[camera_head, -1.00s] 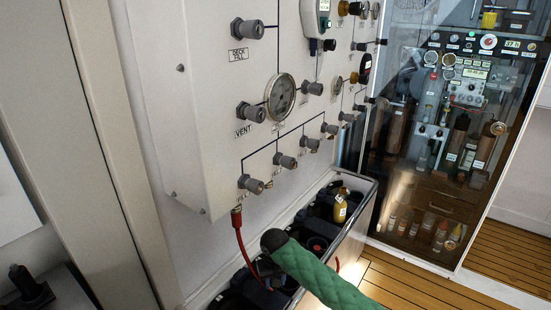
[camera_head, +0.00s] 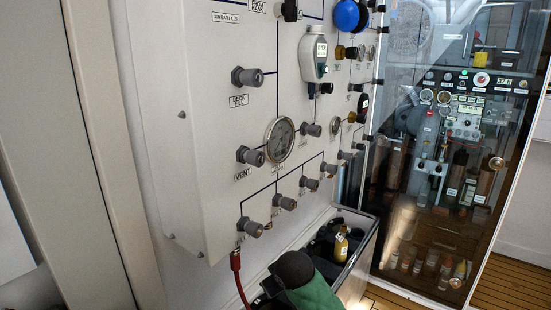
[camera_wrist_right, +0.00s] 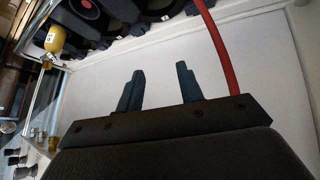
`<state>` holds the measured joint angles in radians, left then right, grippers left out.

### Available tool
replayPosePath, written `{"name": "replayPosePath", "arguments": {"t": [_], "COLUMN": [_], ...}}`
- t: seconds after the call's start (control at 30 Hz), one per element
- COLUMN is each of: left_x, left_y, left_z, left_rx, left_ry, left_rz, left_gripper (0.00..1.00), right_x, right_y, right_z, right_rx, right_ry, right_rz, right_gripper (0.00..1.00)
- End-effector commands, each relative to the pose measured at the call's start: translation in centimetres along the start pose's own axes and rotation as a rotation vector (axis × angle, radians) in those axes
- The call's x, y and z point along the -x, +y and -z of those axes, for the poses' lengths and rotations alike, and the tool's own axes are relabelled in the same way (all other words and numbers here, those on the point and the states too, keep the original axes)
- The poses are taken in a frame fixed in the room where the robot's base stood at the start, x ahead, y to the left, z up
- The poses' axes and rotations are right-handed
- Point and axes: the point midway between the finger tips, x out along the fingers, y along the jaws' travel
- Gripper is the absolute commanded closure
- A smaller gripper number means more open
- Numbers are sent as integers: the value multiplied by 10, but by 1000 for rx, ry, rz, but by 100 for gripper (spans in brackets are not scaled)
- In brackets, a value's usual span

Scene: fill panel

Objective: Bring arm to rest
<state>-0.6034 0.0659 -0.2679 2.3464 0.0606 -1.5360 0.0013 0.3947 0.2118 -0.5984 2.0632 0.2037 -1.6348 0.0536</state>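My right arm (camera_head: 318,293), in a green sleeve with a dark end, comes in at the bottom of the head view, in front of the open crate. In the right wrist view my right gripper (camera_wrist_right: 160,80) has its two dark fingers apart with nothing between them. A pale flat surface lies behind the fingers. A red hose (camera_head: 237,277) hangs from the lowest left valve of the fill panel (camera_head: 205,145). The hose also passes just right of the fingers in the wrist view (camera_wrist_right: 213,45). My left gripper is not in view.
An open crate (camera_head: 363,240) below the panel holds dark cylinders and a yellow bottle (camera_head: 341,245). Several grey valves and a round gauge (camera_head: 280,140) stick out from the panel. A glass-fronted cabinet (camera_head: 440,170) stands at the right. Some wooden floor is clear at lower right.

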Motion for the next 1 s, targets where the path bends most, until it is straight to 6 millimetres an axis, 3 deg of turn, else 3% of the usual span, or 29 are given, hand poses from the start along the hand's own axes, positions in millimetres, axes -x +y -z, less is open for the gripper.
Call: {"name": "replayPosePath", "arguments": {"t": [0.1, 0.4, 0.73, 1.0], "left_x": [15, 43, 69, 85], "left_y": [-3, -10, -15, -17], "left_z": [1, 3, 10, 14], "left_rx": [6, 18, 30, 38], "left_ry": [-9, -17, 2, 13], "left_rz": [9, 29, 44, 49], "left_gripper": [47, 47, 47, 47], "right_x": [24, 64, 94, 110], "right_y": [-2, -2, -16, -44], "right_z": [-19, -87, -177, -258], "right_rx": [-30, -155, -300, -396], "right_ry": [34, 47, -27, -141], "right_rz": [-3, -19, -15, 18], "right_gripper": [63, 63, 63, 63]}}
